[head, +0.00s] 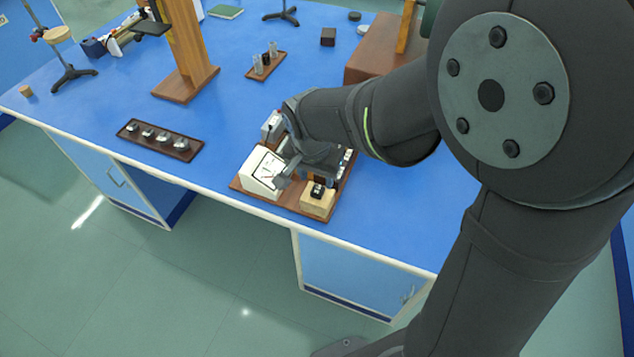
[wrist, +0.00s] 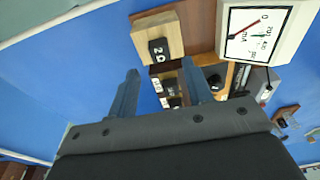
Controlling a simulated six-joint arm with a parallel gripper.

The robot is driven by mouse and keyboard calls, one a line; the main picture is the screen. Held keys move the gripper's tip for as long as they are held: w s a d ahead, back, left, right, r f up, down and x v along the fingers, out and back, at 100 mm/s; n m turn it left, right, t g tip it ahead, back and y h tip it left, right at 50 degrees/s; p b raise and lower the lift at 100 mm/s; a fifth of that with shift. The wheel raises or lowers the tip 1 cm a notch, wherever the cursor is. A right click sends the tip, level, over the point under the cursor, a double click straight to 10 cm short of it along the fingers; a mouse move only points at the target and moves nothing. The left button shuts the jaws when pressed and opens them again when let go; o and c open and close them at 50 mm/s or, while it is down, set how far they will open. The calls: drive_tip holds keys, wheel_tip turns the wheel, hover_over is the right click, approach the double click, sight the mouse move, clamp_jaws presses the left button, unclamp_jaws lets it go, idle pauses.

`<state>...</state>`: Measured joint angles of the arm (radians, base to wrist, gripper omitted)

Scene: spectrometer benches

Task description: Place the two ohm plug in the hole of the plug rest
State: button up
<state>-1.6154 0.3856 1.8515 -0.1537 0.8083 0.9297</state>
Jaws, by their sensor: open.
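The two ohm plug is a black block with a white 2 Ω mark (wrist: 158,49). It sits upright at the light wooden plug rest (wrist: 152,32), on its near side in the wrist view. In the head view the plug (head: 317,190) shows on top of the rest (head: 316,204). Its lower part and the hole are hidden, so how deep it sits cannot be told. My gripper (wrist: 160,67) is open, its two fingers apart and empty. The fingertips are close to the plug, one on each side in the picture, and not visibly touching it.
A white meter (wrist: 262,32) stands beside the rest on the brown board (head: 291,207). More black plugs with white labels (wrist: 168,88) lie in a row near my fingers. A dark tray of weights (head: 160,139) is left. Blue bench is free between (head: 215,150).

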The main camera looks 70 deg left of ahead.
sight(318, 189)
wheel_tip(318, 189, up, 7)
drive_tip(key=shift+s+d+r, duration=0.15)
drive_tip(key=shift+s+d, duration=0.25)
drive_tip(key=f, duration=0.4)
drive_tip(key=w+a+f, duration=0.1)
drive_tip(key=f, duration=0.7)
drive_tip(key=shift+w+a, duration=0.15)
drive_tip(key=shift+r, duration=1.6)
drive_tip(key=shift+f, duration=0.15)
